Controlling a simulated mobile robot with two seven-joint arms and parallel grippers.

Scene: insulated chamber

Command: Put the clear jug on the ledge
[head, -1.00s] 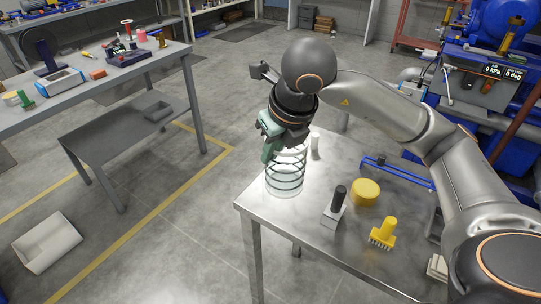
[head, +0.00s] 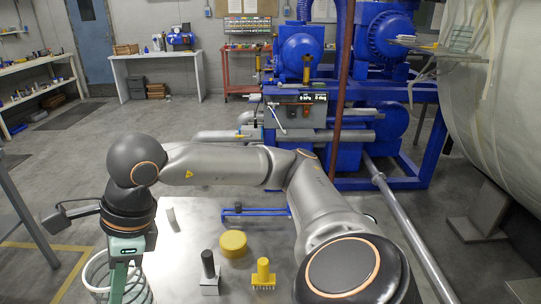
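The clear jug (head: 100,279) is see-through with dark rings and shows at the bottom left of the head view, cut off by the lower edge. My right gripper (head: 119,284) points down at it, with a greenish finger at the jug's wall, and appears shut on it. The far finger is hidden. I cannot tell how high the jug's base is. A ledge (head: 440,53) juts out at the upper right beside a large pale tank, with a few small items on it. My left gripper is out of view.
The metal table (head: 205,215) holds a white cylinder (head: 172,219), a yellow disc (head: 233,244), a black-handled block (head: 209,274), a yellow brush-like piece (head: 263,274) and a blue bar (head: 255,211). Blue machinery (head: 395,120) and a red-brown upright pipe (head: 342,90) stand beyond.

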